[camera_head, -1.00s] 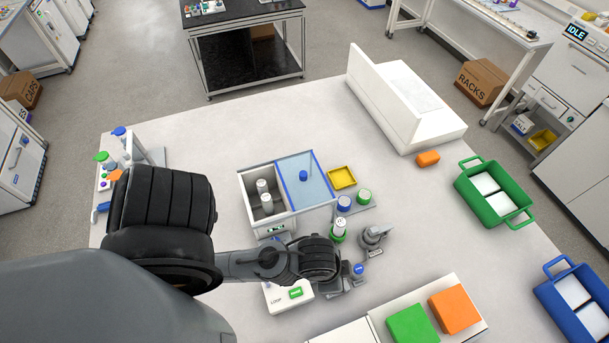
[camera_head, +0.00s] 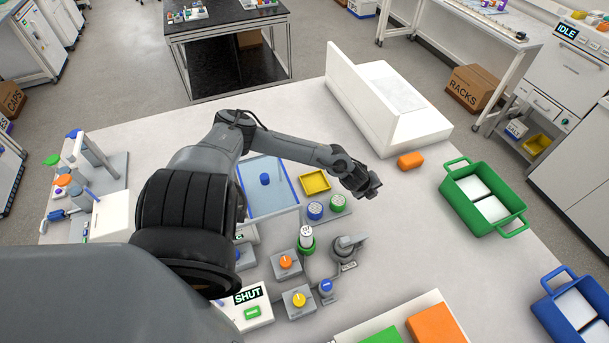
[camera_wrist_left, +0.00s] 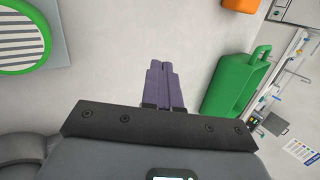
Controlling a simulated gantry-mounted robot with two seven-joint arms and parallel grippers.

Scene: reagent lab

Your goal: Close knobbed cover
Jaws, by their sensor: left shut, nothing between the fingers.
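The knobbed cover is a translucent blue panel (camera_head: 283,205) with a blue knob (camera_head: 265,179), in the middle of the table in the head view. My left arm hides the area to its left, including most of the box that held two white-capped bottles. I cannot tell how far the cover lies over that box. My left gripper (camera_head: 372,190) is above the table, to the right of the cover and the yellow tray, apart from both. In the left wrist view its fingers (camera_wrist_left: 163,88) are together and empty over bare table. My right gripper is not in view.
A panel reads SHUT (camera_head: 248,296); orange (camera_head: 286,262) and yellow knobs (camera_head: 299,300) are nearby.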

